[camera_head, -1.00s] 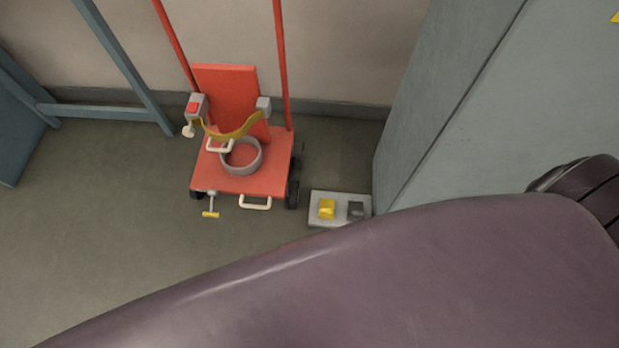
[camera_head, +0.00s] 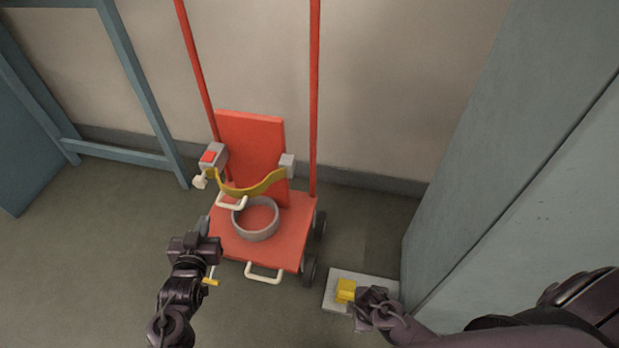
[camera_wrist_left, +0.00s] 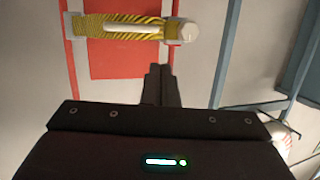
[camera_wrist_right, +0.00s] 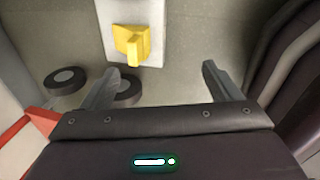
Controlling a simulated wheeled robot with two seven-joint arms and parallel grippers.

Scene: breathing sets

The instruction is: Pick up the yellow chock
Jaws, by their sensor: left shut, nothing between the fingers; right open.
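The yellow chock (camera_head: 346,290) sits on a pale grey plate (camera_head: 333,301) on the floor, right of the red cart. My right gripper (camera_head: 366,296) is beside the chock in the head view and hides part of the plate. In the right wrist view the chock (camera_wrist_right: 131,44) lies beyond the open, empty fingers of my right gripper (camera_wrist_right: 160,80), a little left of the middle between them. The dark chock is not visible now. My left gripper (camera_head: 205,240) is shut and empty at the cart's front left; its closed fingers show in the left wrist view (camera_wrist_left: 160,80).
The red cart (camera_head: 282,245) carries a grey ring (camera_head: 256,219) and a yellow strap (camera_head: 255,189). Its wheels are close to the plate. A grey-blue cabinet (camera_head: 500,150) rises just right of the plate. A blue frame (camera_head: 120,158) stands at the left.

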